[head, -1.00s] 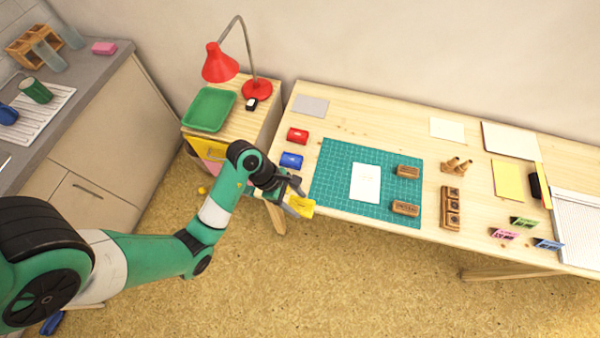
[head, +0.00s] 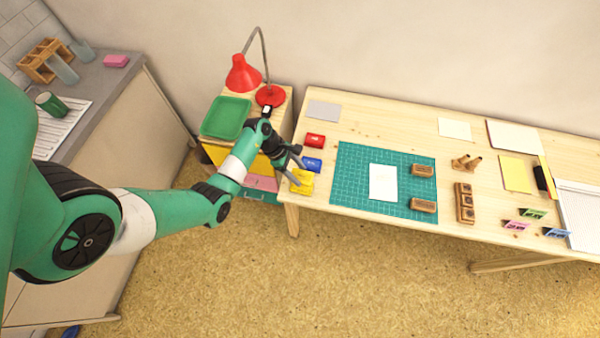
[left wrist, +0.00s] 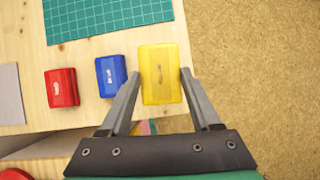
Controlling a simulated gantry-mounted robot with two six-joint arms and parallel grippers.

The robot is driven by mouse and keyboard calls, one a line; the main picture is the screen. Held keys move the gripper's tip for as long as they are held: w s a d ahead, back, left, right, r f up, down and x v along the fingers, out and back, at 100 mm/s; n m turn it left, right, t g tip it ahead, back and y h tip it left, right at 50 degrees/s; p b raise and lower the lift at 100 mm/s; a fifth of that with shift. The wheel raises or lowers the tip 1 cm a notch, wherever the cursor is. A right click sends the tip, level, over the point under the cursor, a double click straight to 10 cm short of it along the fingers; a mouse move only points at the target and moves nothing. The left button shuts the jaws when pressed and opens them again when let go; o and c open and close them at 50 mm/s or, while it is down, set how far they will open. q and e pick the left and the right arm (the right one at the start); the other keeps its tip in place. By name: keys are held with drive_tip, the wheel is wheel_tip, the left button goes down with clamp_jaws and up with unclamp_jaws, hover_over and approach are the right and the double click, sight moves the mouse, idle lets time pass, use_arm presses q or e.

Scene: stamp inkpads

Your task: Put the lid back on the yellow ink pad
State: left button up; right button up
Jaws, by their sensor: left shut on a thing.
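My left gripper (head: 292,172) is shut on a yellow lid (left wrist: 160,73), which lies between its two fingers in the left wrist view. In the head view the yellow lid (head: 303,176) is at the left end of the table, in front of the blue ink pad. I cannot tell whether the lid touches anything below. My right gripper is in neither view.
The blue ink pad (head: 312,165) and red ink pad (head: 315,141) sit in line behind the yellow one. The green cutting mat (head: 350,160) lies to the right. The table's front edge is close by. A cabinet with a green tray (head: 226,117) and red lamp (head: 243,74) stands left.

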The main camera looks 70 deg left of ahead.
use_arm(q)
drive_tip(key=shift+w+r, duration=0.1)
drive_tip(key=shift+r, duration=0.05)
wheel_tip(320, 180, down, 6)
drive_tip(key=b, duration=0.3)
drive_tip(key=shift+b, duration=0.4)
drive_tip(key=shift+p, duration=0.35)
idle(0.7)
drive_tip(key=shift+f, duration=0.45)
idle(0.9)
idle(0.5)
drive_tip(key=o, duration=1.4)
